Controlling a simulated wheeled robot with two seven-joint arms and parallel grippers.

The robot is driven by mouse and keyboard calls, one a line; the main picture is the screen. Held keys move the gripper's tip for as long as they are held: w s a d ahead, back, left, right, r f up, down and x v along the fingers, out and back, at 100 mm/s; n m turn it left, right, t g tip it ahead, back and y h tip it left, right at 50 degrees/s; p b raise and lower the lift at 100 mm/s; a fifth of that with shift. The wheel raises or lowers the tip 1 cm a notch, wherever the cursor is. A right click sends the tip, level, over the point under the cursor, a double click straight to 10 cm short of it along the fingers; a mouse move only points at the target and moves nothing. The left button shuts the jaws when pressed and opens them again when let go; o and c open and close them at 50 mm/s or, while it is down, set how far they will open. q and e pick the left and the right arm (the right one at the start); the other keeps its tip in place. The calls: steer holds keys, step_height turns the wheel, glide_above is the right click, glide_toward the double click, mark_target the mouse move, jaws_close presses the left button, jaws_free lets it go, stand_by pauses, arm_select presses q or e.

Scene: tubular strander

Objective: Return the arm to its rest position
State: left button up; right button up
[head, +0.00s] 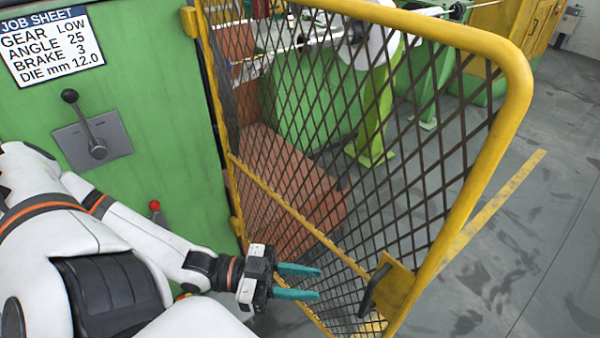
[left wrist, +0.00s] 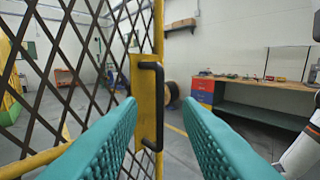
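My left arm comes in from the left in the head view. Its left gripper (head: 320,283) has two teal fingers, spread apart with nothing between them. It is in front of the lower part of the yellow mesh gate (head: 518,80), to the left of the gate's black handle (head: 374,290). In the left wrist view the handle (left wrist: 152,105) shows upright beyond the fingers, in the gap between the open fingertips (left wrist: 158,108); the fingers appear clear of it. My right gripper is not in view.
A green cabinet (head: 150,185) with a job sheet (head: 52,48), a lever (head: 85,125) and a red knob (head: 154,205) stands at left. Green machinery (head: 310,95) is behind the mesh. Grey floor (head: 540,240) is clear at right. A workbench (left wrist: 262,90) stands farther off.

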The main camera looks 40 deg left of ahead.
arm_select(q)
steer(key=shift+s+a, duration=0.1)
steer(key=shift+a, duration=0.1)
stand_by(0.5)
steer(key=w+a+f+n+t+y+b, duration=0.1)
steer(key=w+a+f+y, duration=0.25)
steer(key=a+f, duration=0.4)
steer(key=w+a+f+n+t+y+b, duration=0.15)
steer(key=a+f+y, duration=0.25)
steer(key=f, duration=0.6)
steer(key=s+a+f+n+g+y+b, duration=0.1)
steer(key=s+a+f+y, duration=0.15)
steer(key=f, duration=0.65)
steer(key=s+a+f+n+g+y, duration=0.1)
steer(key=a+f+n+y, duration=0.2)
steer(key=f, duration=0.6)
steer(key=s+d+f+n+g+y+b, duration=0.1)
steer(key=s+f+g, duration=0.1)
steer(key=s+f, duration=0.45)
steer(key=s+d+f+g+y+b, duration=0.1)
steer(key=s+f+g, duration=0.15)
steer(key=f, duration=0.65)
steer(key=s+d+f+n+g, duration=0.1)
steer(key=s+d+f+g, duration=0.4)
steer(key=s+d+f, duration=0.5)
steer(key=s+d, duration=0.3)
steer(key=s, duration=0.1)
steer(key=shift+d+b, duration=0.25)
steer(key=shift+b, duration=0.15)
